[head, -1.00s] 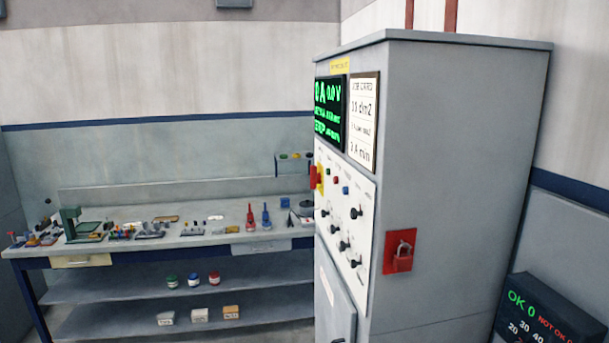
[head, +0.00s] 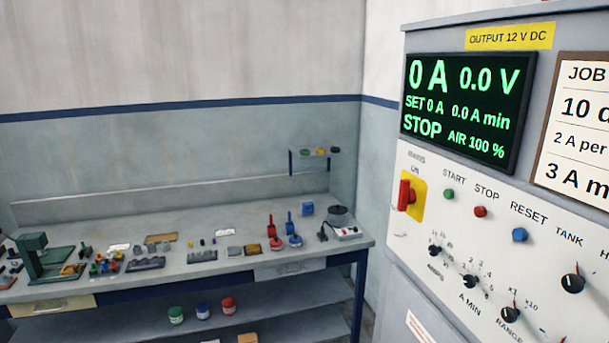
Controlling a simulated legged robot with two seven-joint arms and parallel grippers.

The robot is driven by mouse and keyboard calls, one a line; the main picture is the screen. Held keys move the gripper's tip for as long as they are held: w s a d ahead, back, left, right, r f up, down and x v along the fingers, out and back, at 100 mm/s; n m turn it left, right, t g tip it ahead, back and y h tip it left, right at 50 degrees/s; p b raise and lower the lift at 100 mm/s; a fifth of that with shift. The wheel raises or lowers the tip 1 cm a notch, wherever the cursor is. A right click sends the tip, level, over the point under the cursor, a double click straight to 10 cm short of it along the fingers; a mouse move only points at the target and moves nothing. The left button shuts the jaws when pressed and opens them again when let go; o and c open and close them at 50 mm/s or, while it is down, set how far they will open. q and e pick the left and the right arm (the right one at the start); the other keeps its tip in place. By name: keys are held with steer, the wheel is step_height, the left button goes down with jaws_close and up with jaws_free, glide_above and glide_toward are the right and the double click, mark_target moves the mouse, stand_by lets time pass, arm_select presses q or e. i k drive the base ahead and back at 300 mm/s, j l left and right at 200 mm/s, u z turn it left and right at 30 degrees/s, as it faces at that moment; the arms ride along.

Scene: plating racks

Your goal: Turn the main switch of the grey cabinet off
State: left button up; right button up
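The grey cabinet (head: 470,15) stands at the right of the head view, with its front panel facing me at an angle. Its main switch (head: 405,194) is a red handle on a yellow plate at the panel's left edge. The handle stands upright, and the lettering "ON" shows just above it. The green display (head: 466,112) reads 0 A, 0.0 V and STOP. Neither of my grippers is in view.
Start (head: 449,194), stop (head: 480,211) and reset (head: 520,235) buttons sit right of the switch, with black knobs (head: 573,283) below and beside them. A workbench (head: 100,300) with small tools and parts runs along the left wall.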

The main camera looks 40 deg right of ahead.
mark_target(406, 195)
steer(key=i+j+z, duration=0.1)
steer(key=i+z, duration=0.2)
steer(key=i, duration=0.25)
steer(key=i+j+z, duration=0.3)
steer(key=i, duration=0.2)
steer(key=i+j+z, duration=0.3)
steer(key=i, duration=0.2)
